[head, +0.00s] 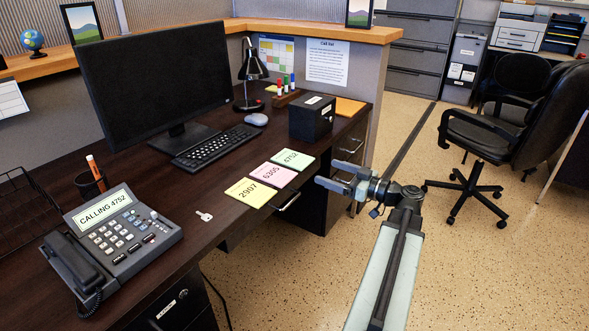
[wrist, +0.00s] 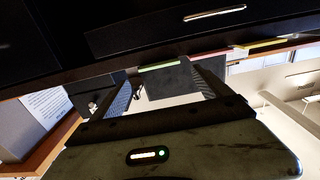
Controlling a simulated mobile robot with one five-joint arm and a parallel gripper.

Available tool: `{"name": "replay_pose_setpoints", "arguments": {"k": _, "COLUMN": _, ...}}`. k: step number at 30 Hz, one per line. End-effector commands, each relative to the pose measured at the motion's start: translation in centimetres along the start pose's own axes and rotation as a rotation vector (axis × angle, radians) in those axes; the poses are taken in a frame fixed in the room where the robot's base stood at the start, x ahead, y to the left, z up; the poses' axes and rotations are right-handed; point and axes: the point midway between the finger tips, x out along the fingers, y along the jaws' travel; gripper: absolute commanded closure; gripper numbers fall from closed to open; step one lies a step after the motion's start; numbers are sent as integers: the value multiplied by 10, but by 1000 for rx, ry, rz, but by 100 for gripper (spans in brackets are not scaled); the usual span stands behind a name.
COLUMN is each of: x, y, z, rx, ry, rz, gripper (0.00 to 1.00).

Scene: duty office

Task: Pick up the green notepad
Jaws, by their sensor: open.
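The green notepad (head: 293,159) lies flat near the front edge of the desk, at the right end of a row of three pads. Its number seems to read 4752. In the wrist view a thin green edge (wrist: 160,65) shows at the desk edge, beyond my fingers. My gripper (head: 327,173) is open and empty. It is off the desk's front edge, to the right of the green notepad and apart from it. In the wrist view the two fingers of my gripper (wrist: 165,88) stand apart.
A pink pad (head: 273,174) and a yellow pad (head: 249,191) lie left of the green one. A black box (head: 311,118) stands behind it. A key (head: 204,216) and phone (head: 112,240) are further left. An office chair (head: 500,135) stands right; floor between is clear.

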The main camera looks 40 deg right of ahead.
Motion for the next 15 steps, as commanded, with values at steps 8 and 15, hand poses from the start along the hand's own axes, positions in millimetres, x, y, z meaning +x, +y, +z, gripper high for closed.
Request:
{"name": "replay_pose_setpoints", "arguments": {"k": 8, "x": 27, "y": 0, "z": -1, "rx": 1, "ry": -1, "rz": -2, "gripper": 12}}
{"name": "replay_pose_setpoints", "arguments": {"k": 15, "x": 46, "y": 2, "z": 1, "rx": 1, "ry": -2, "rz": -5, "gripper": 12}}
